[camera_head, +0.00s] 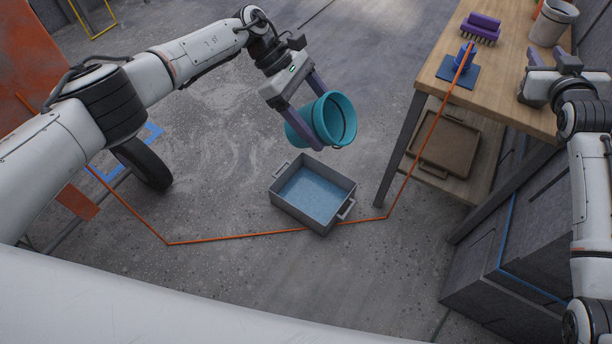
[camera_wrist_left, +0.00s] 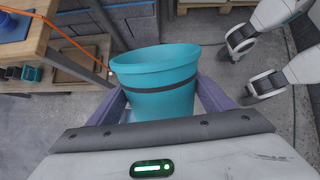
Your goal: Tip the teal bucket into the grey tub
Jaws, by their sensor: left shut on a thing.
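The teal bucket (camera_head: 306,124) is held in the air by my left gripper (camera_head: 318,115), whose purple fingers are shut on its sides. In the head view it is tilted, with its mouth toward the right.
A wooden workbench (camera_head: 500,88) at the right carries a purple brush (camera_head: 482,28), a blue object on a blue plate (camera_head: 459,72) and a pale bucket (camera_head: 553,22). A brown tray (camera_head: 447,143) is on its lower shelf.

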